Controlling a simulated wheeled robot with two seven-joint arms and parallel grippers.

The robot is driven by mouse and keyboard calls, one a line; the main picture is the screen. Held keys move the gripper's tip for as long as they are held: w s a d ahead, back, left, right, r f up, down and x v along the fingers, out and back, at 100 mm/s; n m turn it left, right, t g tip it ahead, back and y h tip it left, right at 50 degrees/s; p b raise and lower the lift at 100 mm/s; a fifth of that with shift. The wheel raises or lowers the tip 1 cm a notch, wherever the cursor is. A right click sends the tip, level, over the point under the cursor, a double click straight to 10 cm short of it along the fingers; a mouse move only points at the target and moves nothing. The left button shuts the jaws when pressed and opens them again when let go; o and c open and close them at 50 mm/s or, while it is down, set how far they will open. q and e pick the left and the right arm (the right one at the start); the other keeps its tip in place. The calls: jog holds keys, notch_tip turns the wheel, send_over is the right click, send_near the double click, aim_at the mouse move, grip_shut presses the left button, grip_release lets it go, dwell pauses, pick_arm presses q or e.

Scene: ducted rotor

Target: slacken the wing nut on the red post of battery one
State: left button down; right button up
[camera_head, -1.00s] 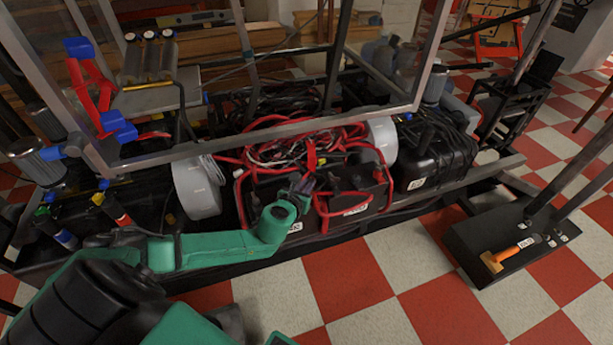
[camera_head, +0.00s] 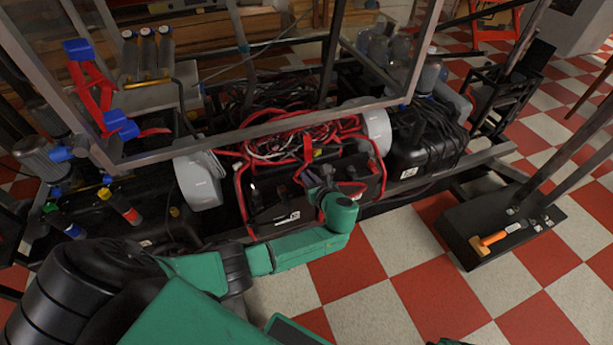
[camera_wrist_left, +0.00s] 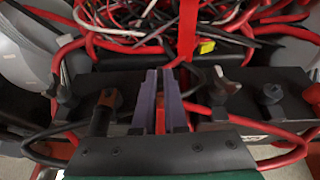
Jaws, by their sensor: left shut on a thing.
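Two black batteries stand side by side in the frame's tray, the left one (camera_head: 268,205) with a white label and the right one (camera_head: 368,182). I cannot read which is battery one. My left gripper (camera_head: 308,180) reaches down among their posts, near where they meet. In the left wrist view its purple fingers (camera_wrist_left: 160,100) are closed together, with a little red showing between them. The wing nut they grip is mostly hidden. A grey wing nut (camera_wrist_left: 224,84) sits to their right, and a dark post (camera_wrist_left: 105,105) to their left. My right gripper is out of view.
Red and black cables (camera_head: 290,140) lie tangled behind the batteries, and red hoses loop around them. A metal frame bar (camera_head: 250,134) crosses above. A black base (camera_head: 470,225) with an orange-handled tool (camera_head: 500,236) stands right. The checkered floor in front is open.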

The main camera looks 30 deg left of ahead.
pick_arm(q)
jog(key=shift+d+f+n+g+y+b, duration=0.15)
jog(key=shift+n+g+y+b, duration=0.4)
jog(key=shift+n+g, duration=0.6)
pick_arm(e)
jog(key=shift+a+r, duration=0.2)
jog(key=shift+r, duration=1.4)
pick_arm(q)
jog(key=c, duration=1)
grip_release()
jog(key=shift+w, duration=0.1)
jog(key=shift+o, duration=0.2)
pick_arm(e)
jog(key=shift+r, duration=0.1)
pick_arm(q)
jog(key=shift+d+r, duration=0.2)
jog(key=shift+r, duration=0.05)
jog(key=p+v, duration=0.3)
jog(key=v, duration=1)
jog(key=shift+s+d+p, duration=0.25)
jog(key=shift+d+p, duration=0.1)
jog(key=shift+d, duration=0.05)
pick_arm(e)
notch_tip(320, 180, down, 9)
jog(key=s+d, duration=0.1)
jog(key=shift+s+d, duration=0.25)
